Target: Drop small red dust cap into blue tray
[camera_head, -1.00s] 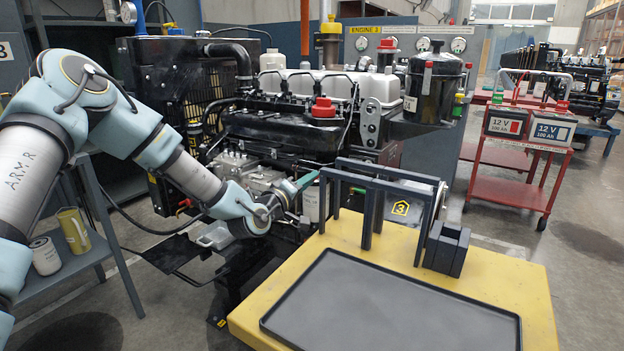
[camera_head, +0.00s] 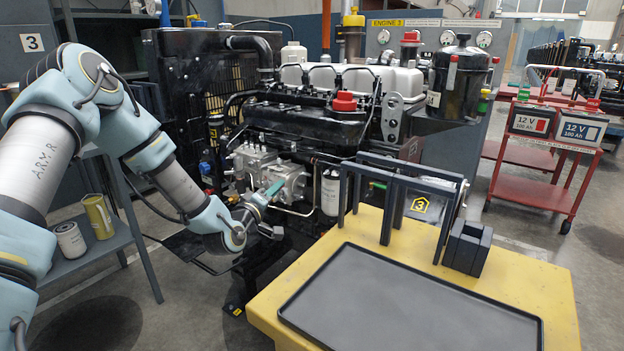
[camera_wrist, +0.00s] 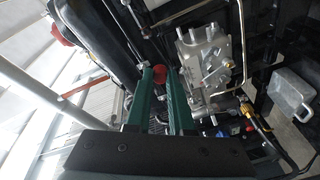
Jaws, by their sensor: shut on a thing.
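My gripper (camera_wrist: 160,76) shows two green fingers in the wrist view. They are shut on a small red dust cap (camera_wrist: 159,73) at their tips. In the head view my gripper (camera_head: 281,183) is in front of the lower side of the engine (camera_head: 305,120), near a grey metal pump housing (camera_head: 287,180). The cap cannot be made out there. I see no tray that is clearly blue. A dark tray (camera_head: 410,325) lies on the yellow bench to the right of my gripper.
A dark frame (camera_head: 385,205) and a dark block (camera_head: 467,248) stand on the yellow bench (camera_head: 530,280). A grey metal pan (camera_wrist: 290,95) is low at the right in the wrist view. A grey shelf (camera_head: 100,248) with canisters stands at left. A red trolley (camera_head: 535,190) stands behind.

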